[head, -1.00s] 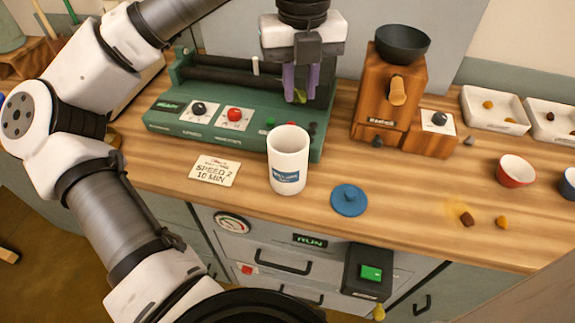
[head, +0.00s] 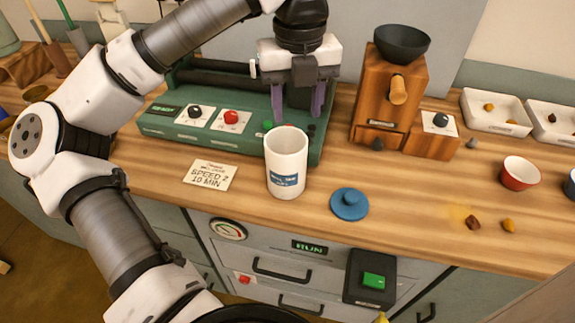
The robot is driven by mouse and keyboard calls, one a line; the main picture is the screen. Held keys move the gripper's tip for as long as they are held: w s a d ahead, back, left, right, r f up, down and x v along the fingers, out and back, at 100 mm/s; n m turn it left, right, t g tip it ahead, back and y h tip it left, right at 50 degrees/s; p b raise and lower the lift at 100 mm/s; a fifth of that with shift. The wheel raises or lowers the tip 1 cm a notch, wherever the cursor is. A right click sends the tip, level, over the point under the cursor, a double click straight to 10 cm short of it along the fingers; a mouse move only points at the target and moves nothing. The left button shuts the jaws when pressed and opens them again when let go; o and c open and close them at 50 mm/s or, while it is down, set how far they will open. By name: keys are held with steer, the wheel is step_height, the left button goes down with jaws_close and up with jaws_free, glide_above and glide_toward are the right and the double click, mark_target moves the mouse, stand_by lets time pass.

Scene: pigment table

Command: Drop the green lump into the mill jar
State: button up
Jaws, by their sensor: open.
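The mill jar (head: 286,172) is a white open cup with a blue label. It stands upright on the wooden counter in front of the green mill machine. My gripper (head: 292,112) is open, its two purple fingers spread apart just above the jar's mouth in the picture. No lump shows between the fingers. The blue jar lid (head: 349,204) lies on the counter to the right of the jar.
A wooden grinder (head: 388,100) with a dark bowl stands to the right. White trays (head: 497,126) and a red cup (head: 519,173) are farther right. Brown and yellow lumps (head: 473,223) lie near the front right. A speed card (head: 210,175) lies left of the jar.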

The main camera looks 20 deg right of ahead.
steer(key=shift+r, duration=0.1)
step_height(320, 180, up, 14)
steer(key=shift+f+b, duration=0.2)
steer(key=shift+b, duration=0.1)
stand_by(0.6)
